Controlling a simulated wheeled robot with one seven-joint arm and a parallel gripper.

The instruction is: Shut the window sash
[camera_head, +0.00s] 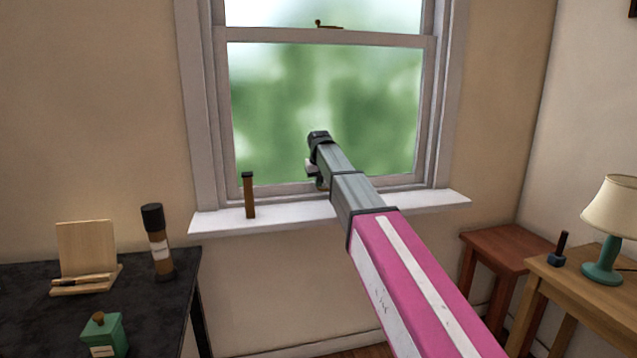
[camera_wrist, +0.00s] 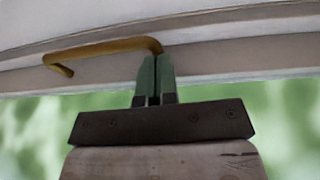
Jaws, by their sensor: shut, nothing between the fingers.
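The window's lower sash (camera_head: 427,110) has a white frame around a blurred green pane. Its bottom rail runs just above the white sill; whether a gap is left there is hard to tell. In the wrist view a bent brass handle (camera_wrist: 100,47) is fixed to a white rail (camera_wrist: 225,53). My gripper (camera_wrist: 155,58) is shut and empty, its green fingertips at the right end of that handle. I cannot tell whether they touch it. In the head view my arm reaches the lower middle of the window and hides the handle and fingers.
A small brass latch (camera_head: 325,24) sits on the upper meeting rail. A brown upright object (camera_head: 250,195) stands on the sill (camera_head: 285,213), left of my arm. A dark table (camera_head: 165,305) with small items is at left; a lamp (camera_head: 604,240) on a wooden table is at right.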

